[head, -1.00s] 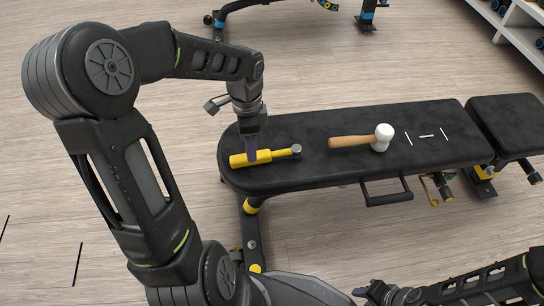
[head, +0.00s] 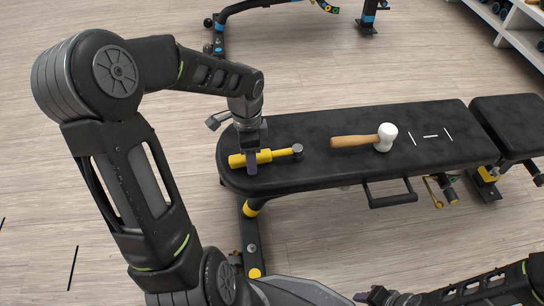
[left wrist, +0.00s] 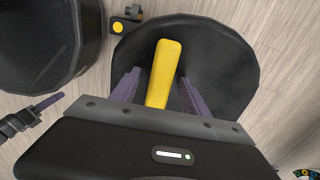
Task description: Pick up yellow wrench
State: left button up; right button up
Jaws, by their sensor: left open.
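The yellow tool (head: 270,156), with a yellow handle and a dark grey, hammer-like head, lies on the left end of the black padded bench (head: 320,176). My left gripper (head: 251,164) points down at its handle and is open. In the left wrist view, the yellow handle (left wrist: 163,75) lies between the two spread fingers (left wrist: 160,92), with a gap on each side. The tool's head is hidden in that view. My right gripper (head: 372,296) is at the bottom edge of the head view, too small and cut off to show its jaws.
A mallet with a wooden handle and white head (head: 386,137) lies on the bench to the right of the yellow tool. White line marks (head: 431,136) are on the pad right of the mallet. A black handle bar (head: 392,200) sticks out from the bench's near side.

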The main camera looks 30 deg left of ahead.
pick_arm(q)
jog(key=shift+c, duration=0.3)
grip_shut()
dwell(0.5)
